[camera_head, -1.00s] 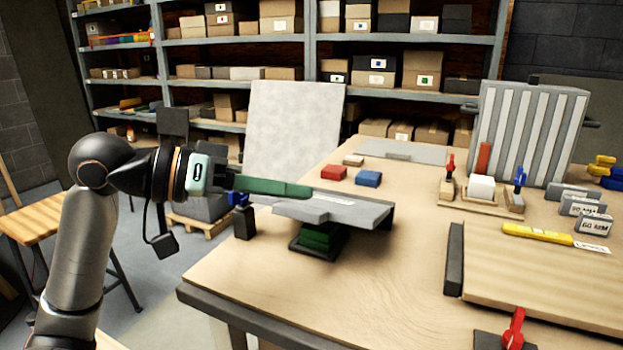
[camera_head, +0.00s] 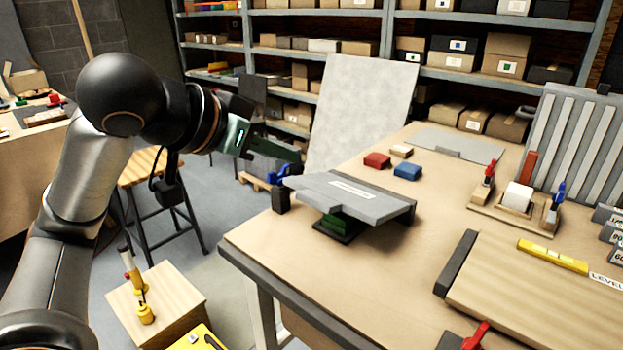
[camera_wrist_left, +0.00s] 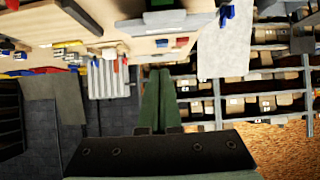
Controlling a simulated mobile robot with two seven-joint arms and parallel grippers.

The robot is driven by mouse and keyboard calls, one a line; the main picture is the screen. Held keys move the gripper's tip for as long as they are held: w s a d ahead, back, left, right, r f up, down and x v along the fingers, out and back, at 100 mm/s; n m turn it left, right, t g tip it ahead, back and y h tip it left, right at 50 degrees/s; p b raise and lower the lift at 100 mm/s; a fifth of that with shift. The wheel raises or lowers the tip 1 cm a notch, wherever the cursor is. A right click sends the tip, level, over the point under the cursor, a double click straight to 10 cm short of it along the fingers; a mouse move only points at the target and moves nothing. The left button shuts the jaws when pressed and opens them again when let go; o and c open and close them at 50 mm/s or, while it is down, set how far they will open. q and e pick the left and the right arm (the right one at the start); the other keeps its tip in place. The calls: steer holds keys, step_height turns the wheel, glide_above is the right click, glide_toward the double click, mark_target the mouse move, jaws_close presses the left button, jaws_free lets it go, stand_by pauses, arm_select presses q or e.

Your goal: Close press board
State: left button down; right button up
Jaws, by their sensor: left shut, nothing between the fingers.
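A grey board (camera_head: 380,206) with a white label rests over a green block (camera_head: 340,222) on a black base, near the table's left edge. A ribbed grey panel (camera_head: 575,140) stands upright at the back right and shows in the wrist view (camera_wrist_left: 108,80). No label tells me which is the press board. My left gripper (camera_head: 288,153) is off the table's left side, just behind and above the grey board's left end, apart from it as far as I can see. Its green fingers (camera_wrist_left: 159,74) are together and empty. My right gripper is out of view.
A blue-handled clamp (camera_head: 280,185) stands at the grey board's left corner. A pale slab (camera_head: 358,110) leans behind the table. Red (camera_head: 377,160) and blue (camera_head: 407,171) blocks lie behind the board. A wooden panel (camera_head: 540,290) fills the right front.

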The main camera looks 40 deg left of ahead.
arm_select(q)
steer(key=w+f+b, duration=0.2)
steer(key=w+f, duration=0.5)
steer(key=f, duration=0.2)
steer(key=shift+d+f+b, duration=0.15)
steer(key=shift+d+b, duration=0.1)
steer(key=shift+b, duration=0.1)
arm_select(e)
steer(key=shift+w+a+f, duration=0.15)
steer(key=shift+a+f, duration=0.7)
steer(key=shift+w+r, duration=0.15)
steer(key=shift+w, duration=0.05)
